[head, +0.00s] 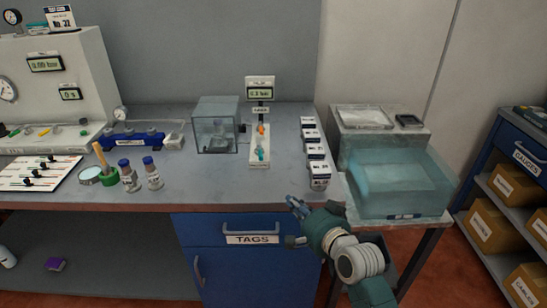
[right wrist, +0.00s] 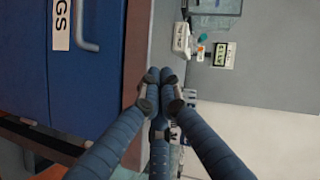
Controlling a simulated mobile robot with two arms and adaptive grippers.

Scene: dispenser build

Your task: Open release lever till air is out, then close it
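The small gauge stand (head: 260,158) is on the counter, right of the clear box. It has a display (head: 260,93), whose number is too small to read surely, an orange part (head: 261,129) and a teal part (head: 261,153). I cannot tell which part is the release lever or how it is set. The stand also shows at the top of the right wrist view (right wrist: 181,37). My right gripper (head: 294,222) is at the counter's front edge, right of the TAGS drawer, clear of the stand. Its fingers are spread and hold nothing. My left gripper is out of view.
A clear box (head: 217,125) stands left of the stand. Several small labelled boxes (head: 316,152) line its right. A translucent blue bin (head: 405,185) is on the right-hand side table. Two small bottles (head: 130,178) stand at the left. The counter before the stand is clear.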

